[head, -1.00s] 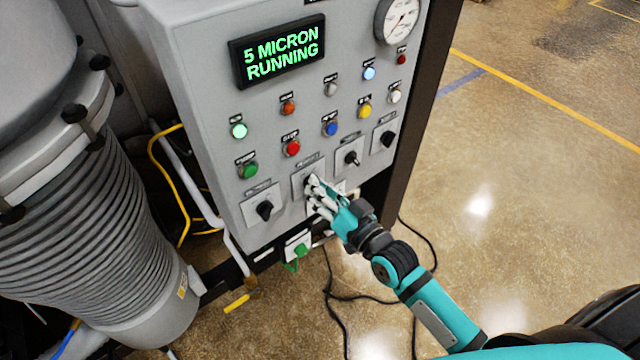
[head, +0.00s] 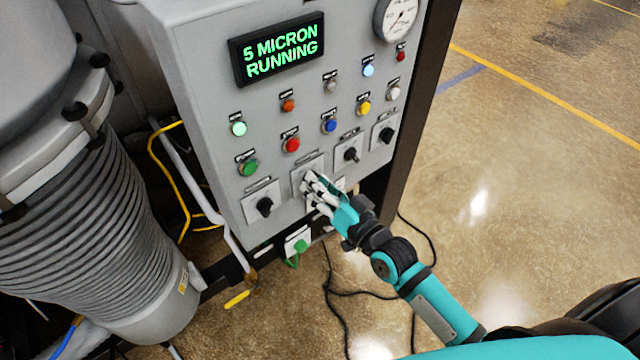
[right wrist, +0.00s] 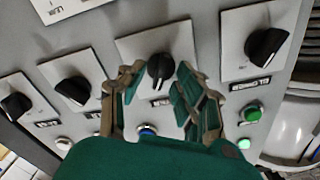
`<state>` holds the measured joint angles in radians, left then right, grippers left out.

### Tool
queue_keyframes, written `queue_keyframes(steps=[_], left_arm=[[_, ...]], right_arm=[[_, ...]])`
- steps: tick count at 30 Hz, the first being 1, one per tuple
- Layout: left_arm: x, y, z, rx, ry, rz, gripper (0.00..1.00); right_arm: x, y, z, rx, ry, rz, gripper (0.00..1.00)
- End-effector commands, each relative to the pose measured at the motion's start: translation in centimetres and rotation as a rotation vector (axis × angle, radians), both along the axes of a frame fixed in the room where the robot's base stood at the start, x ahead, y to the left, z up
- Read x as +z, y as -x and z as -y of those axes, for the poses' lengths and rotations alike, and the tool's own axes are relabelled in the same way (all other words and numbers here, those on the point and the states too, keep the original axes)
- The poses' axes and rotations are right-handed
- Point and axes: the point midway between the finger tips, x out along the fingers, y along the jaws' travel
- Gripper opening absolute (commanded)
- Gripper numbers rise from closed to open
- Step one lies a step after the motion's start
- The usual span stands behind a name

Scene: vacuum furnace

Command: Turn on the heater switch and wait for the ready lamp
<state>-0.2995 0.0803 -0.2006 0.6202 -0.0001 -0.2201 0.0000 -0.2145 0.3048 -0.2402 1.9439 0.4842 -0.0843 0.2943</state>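The grey control panel (head: 215,90) has a row of black rotary knobs on pale plates along its lower part. My right gripper (head: 310,188) is at the second knob from the left and mostly hides it. In the right wrist view, that knob (right wrist: 160,70) stands between the two fingers of my right gripper (right wrist: 158,76), with a visible gap to the fingers. Lamps sit above the knobs; a pale green lamp (head: 239,129) and a light blue lamp (head: 368,71) look lit. The labels are too small to read. My left gripper is out of view.
The display (head: 278,50) reads "5 MICRON RUNNING". A round gauge (head: 398,20) is at the panel's top right. A ribbed grey bellows (head: 85,230) stands at the left. Black cables (head: 345,298) lie on the floor below. The floor at right is open.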

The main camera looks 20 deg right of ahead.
Motion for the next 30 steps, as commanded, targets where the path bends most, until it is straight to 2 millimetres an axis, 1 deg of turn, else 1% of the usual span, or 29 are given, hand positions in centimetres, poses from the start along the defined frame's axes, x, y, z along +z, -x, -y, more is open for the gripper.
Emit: queue_keyframes(steps=[7, 11, 14, 21, 24, 27, 30], left_arm=[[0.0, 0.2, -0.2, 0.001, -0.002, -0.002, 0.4], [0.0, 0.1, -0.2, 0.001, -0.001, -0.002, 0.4], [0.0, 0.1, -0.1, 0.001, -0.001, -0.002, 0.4], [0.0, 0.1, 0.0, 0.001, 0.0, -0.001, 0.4], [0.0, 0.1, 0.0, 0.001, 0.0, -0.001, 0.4], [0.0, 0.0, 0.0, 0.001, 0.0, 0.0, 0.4], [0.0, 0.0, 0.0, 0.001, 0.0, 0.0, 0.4]], right_arm=[[0.0, 0.1, 0.0, 0.001, 0.001, 0.0, 0.34], [-0.1, 1.0, 0.4, 0.0, 0.003, -0.003, 0.34], [-0.1, 2.6, 0.9, 0.0, 0.003, -0.004, 0.34], [-0.2, 7.6, 2.7, 0.001, 0.003, -0.005, 0.34], [-0.1, 9.2, 3.3, 0.002, 0.003, -0.004, 0.34], [-0.1, 10.4, 3.8, 0.0, 0.003, -0.003, 0.34], [0.0, 11.0, 4.0, 0.001, 0.001, 0.0, 0.34]])
